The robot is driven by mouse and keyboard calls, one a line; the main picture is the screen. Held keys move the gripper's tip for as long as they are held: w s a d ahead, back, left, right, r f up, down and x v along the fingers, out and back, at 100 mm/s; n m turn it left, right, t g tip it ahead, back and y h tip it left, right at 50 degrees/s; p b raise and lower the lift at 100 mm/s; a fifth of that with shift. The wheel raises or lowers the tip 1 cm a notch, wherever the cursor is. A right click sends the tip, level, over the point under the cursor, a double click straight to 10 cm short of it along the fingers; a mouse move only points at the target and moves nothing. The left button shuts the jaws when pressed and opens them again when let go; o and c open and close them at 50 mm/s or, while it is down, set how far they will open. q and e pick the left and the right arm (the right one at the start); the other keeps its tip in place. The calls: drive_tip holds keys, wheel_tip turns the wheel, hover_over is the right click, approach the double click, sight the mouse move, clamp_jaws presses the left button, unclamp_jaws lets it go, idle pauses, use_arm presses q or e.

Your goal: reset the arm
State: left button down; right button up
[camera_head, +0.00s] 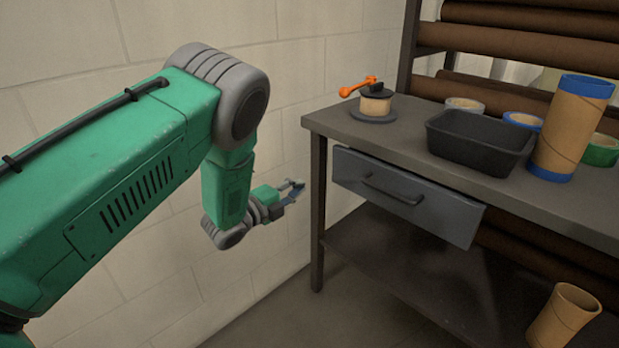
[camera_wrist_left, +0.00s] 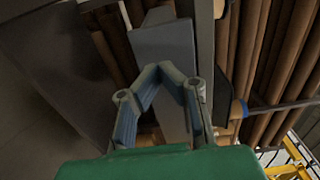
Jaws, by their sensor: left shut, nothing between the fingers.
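My left arm (camera_head: 110,190) is green and grey and comes in from the left of the head view. Its left gripper (camera_head: 296,190) hangs in the air left of the workbench, between the wall and the table's left leg. The fingers are shut and empty. In the left wrist view the gripper (camera_wrist_left: 164,68) shows its fingertips meeting, with the grey drawer front (camera_wrist_left: 165,42) behind them. My right gripper is not in view.
The workbench (camera_head: 350,132) holds a black tray (camera_head: 478,146), an upright tan roll with blue ends (camera_head: 572,128), tape rolls and an orange-handled device (camera_head: 375,100). Its drawer (camera_head: 405,195) hangs below the top. A tan tube (camera_head: 564,318) stands lower right. Brown rolls (camera_head: 520,52) fill the rack behind.

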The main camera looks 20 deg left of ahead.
use_arm(q)
drive_tip(key=s+f+n+g+y+p, duration=0.35)
drive_tip(key=s+f+n, duration=0.3)
drive_tip(key=s, duration=0.35)
drive_tip(key=s+f+n+g+y+p, duration=0.25)
drive_tip(key=s+f+n+g, duration=0.35)
drive_tip(key=s, duration=0.4)
drive_tip(key=s+d+n+g+p, duration=0.1)
drive_tip(key=s+n+g+p, duration=0.1)
drive_tip(key=s, duration=1)
drive_tip(key=s+d+r+n+g+p, duration=0.1)
drive_tip(key=s+n+g, duration=0.4)
drive_tip(key=s, duration=0.7)
drive_tip(key=shift+d+r+n+p, duration=0.25)
drive_tip(key=shift+d+n+p, duration=0.25)
drive_tip(key=shift+d+n, duration=0.35)
